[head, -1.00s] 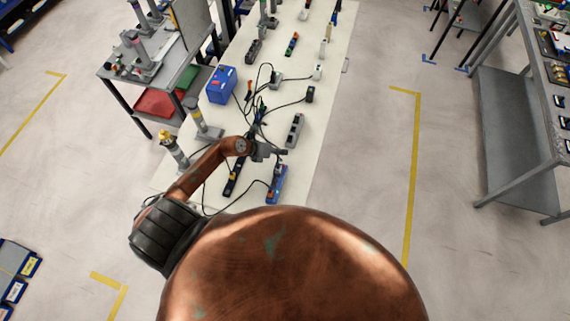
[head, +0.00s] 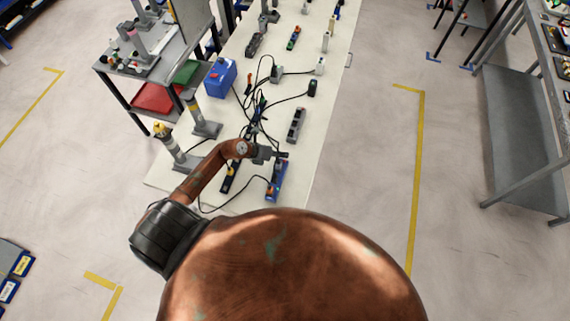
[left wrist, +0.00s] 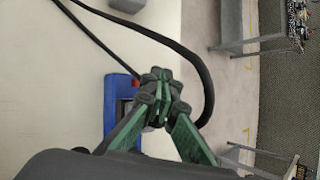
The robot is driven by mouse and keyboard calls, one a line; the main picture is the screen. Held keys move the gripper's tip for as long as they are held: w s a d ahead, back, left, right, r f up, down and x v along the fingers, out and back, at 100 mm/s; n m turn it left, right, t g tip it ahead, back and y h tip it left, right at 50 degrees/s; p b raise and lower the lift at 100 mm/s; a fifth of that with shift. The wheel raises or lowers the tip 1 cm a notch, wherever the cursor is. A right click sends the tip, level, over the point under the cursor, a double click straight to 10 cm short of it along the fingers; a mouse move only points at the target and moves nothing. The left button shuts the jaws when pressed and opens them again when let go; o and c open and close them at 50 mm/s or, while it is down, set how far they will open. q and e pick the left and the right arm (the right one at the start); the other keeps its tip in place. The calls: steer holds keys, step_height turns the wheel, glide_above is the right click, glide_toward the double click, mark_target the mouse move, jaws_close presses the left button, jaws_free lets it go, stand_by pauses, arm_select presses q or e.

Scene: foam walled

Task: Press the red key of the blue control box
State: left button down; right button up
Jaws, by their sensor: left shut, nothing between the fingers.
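A long blue box (head: 277,181) lies near the front right edge of the white table, with a small orange-red part toward its near end. My left gripper (head: 283,155) is shut and empty, over the far end of this box. A second, taller blue box (head: 221,80) with a red spot on top stands farther back at the table's left. My right gripper is out of view.
Black cables (head: 258,130) run across the white table (head: 325,105) and one loops beside the gripper in the left wrist view (left wrist: 207,80). A grey strip (head: 296,124) lies just beyond the gripper. Grey posts (head: 200,118) stand at the table's left edge.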

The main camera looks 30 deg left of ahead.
mark_target(285, 161)
arm_select(q)
steer(key=shift+f+b, duration=0.35)
steer(key=shift+f, duration=0.45)
steer(key=shift+f, duration=0.15)
stand_by(0.7)
steer(key=shift+f, duration=0.35)
steer(key=shift+s+d+f+b, duration=0.1)
steer(key=shift+s+f+b, duration=0.1)
steer(key=shift+f+b, duration=0.3)
steer(key=shift+s+f+b, duration=0.15)
steer(key=shift+f+b, duration=0.1)
steer(key=shift+f, duration=0.3)
stand_by(0.9)
steer(key=shift+r, duration=0.15)
steer(key=shift+s+r+p, duration=0.2)
steer(key=shift+r+p, duration=0.45)
steer(key=shift+p, duration=0.2)
steer(key=shift+w+r, duration=0.15)
steer(key=shift+r, duration=0.15)
steer(key=shift+w+r, duration=0.1)
